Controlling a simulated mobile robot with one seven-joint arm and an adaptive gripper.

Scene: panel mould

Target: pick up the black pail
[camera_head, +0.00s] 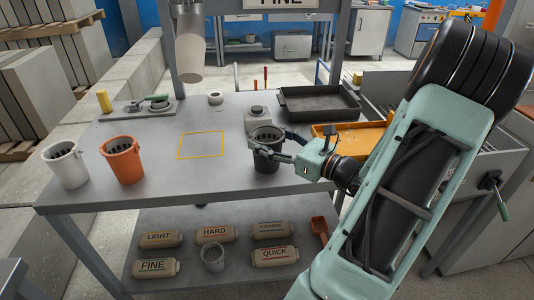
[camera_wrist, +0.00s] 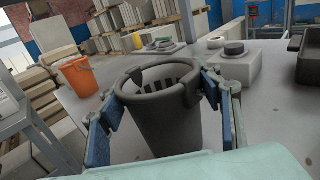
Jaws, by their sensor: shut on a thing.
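The black pail (camera_head: 267,158) stands upright at the front right part of the grey table; I cannot tell whether its base touches the tabletop. Its dark slotted inside shows from above. My gripper (camera_head: 270,143) reaches in from the right and is shut on the pail near its rim. In the wrist view the pail (camera_wrist: 165,118) fills the middle, with the blue-padded fingers of my gripper (camera_wrist: 158,112) on either side of it.
An orange pail (camera_head: 122,163) and a white pail (camera_head: 66,168) stand at the table's left. A yellow outlined square (camera_head: 201,145) marks bare tabletop. A grey block with a round dark top (camera_head: 257,117) and a black tray (camera_head: 318,104) are behind the black pail.

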